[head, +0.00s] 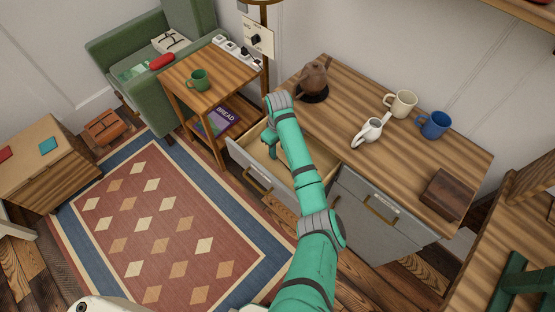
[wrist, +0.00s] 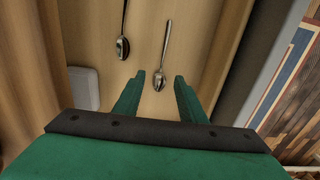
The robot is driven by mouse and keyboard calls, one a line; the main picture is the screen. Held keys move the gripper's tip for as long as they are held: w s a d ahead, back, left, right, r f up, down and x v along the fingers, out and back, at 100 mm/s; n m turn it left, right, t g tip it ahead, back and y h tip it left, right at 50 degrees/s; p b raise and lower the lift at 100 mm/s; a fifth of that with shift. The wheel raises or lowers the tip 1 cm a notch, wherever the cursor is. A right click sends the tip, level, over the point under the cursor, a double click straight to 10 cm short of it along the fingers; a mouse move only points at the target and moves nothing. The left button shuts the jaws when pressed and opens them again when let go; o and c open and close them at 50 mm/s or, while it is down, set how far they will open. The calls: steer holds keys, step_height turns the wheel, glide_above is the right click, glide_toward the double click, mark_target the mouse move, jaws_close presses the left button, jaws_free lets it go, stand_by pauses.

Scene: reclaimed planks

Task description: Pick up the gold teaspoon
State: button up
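Two spoons lie in the open drawer (head: 243,162). In the wrist view, one spoon (wrist: 164,55) has its bowl between my fingertips and its handle pointing away. The other spoon (wrist: 122,46) lies to the left, also bowl toward me. Both look mostly silvery here, so I cannot tell which is gold. My gripper (wrist: 160,77) is open, with green fingers on both sides of the first spoon's bowl. I cannot tell whether they touch it. In the head view my gripper (head: 273,147) reaches down into the drawer, and the spoons cannot be made out there.
A white block-like object (wrist: 84,88) lies in the drawer, left of my fingers. The drawer wall (wrist: 226,50) is close on the right.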

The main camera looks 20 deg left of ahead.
mark_target(278, 158)
step_height(278, 158, down, 5)
steer(key=shift+f, duration=0.1)
steer(key=shift+a, duration=0.1)
jaws_close()
